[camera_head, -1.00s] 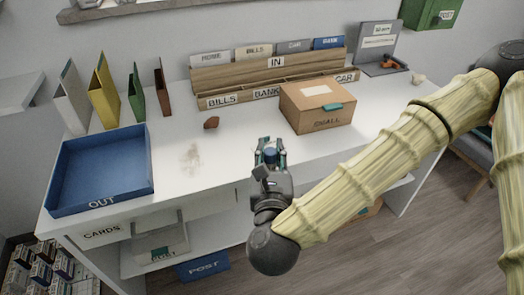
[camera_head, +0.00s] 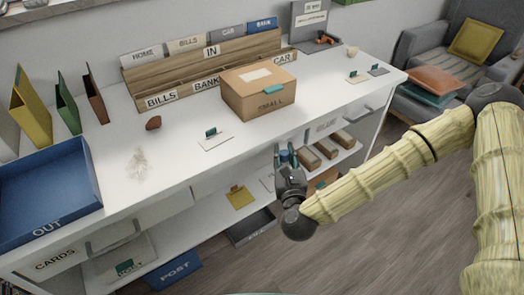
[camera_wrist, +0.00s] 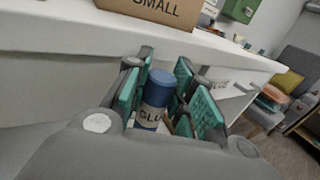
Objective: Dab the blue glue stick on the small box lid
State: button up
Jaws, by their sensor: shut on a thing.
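The small box (camera_head: 258,95) is a closed brown cardboard box marked SMALL on the white desk, with a pale label on its lid (camera_head: 252,75) and a teal tab at its front edge. Its lower front also shows at the top of the wrist view (camera_wrist: 160,10). My gripper (camera_head: 286,160) is in front of the desk's front edge, below and to the right of the box. In the wrist view its teal-padded fingers are shut on the blue glue stick (camera_wrist: 157,95), which stands roughly upright with its blue cap up and GLU lettering visible. The stick is apart from the box.
The desk's front edge lies between my gripper and the box. A wooden sorter (camera_head: 190,80) stands behind. A lower shelf holds brown blocks (camera_head: 326,148).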

jog(key=w+d+f+m+h, duration=0.1)
jog(key=w+d+f, duration=0.6)
jog(key=d+f, duration=0.2)
jog(key=shift+w+d+f+h, duration=0.2)
jog(key=shift+d+f+h, duration=0.2)
jog(key=shift+d, duration=0.6)
